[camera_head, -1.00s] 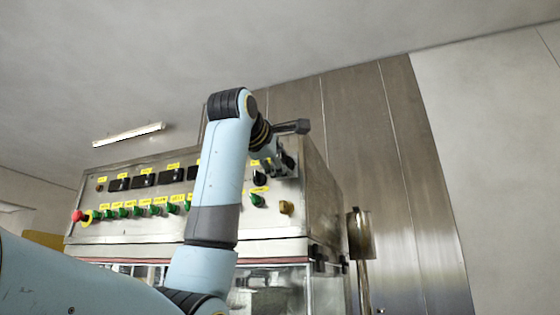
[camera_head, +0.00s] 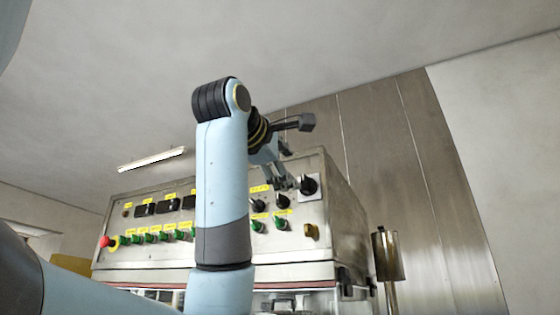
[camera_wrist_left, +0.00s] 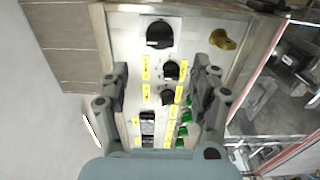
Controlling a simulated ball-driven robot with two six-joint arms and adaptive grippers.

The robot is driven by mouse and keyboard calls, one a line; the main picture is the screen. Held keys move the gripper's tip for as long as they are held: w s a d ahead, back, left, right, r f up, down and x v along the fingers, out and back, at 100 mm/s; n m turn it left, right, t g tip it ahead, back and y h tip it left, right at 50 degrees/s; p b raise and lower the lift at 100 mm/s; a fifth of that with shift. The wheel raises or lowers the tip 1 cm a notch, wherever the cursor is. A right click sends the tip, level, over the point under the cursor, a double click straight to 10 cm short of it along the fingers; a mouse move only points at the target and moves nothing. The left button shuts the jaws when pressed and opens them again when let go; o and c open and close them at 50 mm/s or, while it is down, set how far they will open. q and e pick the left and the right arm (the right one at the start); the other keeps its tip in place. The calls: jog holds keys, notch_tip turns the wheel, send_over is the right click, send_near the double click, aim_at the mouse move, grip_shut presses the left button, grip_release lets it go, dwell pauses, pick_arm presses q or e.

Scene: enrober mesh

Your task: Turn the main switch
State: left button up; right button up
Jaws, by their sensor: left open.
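The main switch looks to be the large black rotary knob on a square light plate (camera_head: 308,186), at the upper right corner of the machine's control panel. In the left wrist view the knob (camera_wrist_left: 160,36) is at the top middle, beyond the fingertips. My left gripper (camera_head: 284,181) is in front of the panel, just left of the knob in the head view. In the left wrist view its two fingers (camera_wrist_left: 160,80) are spread apart with nothing between them. The knob appears apart from the fingers. My right gripper is not in view.
The steel control panel (camera_head: 285,236) carries smaller black knobs (camera_head: 283,201), green buttons (camera_head: 279,223), a yellow knob (camera_head: 311,231) and a red emergency button (camera_head: 105,242). A metal post with a box (camera_head: 386,256) stands to the right. Space above the panel is free.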

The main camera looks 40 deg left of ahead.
pick_arm(q)
jog(key=shift+v, duration=1.5)
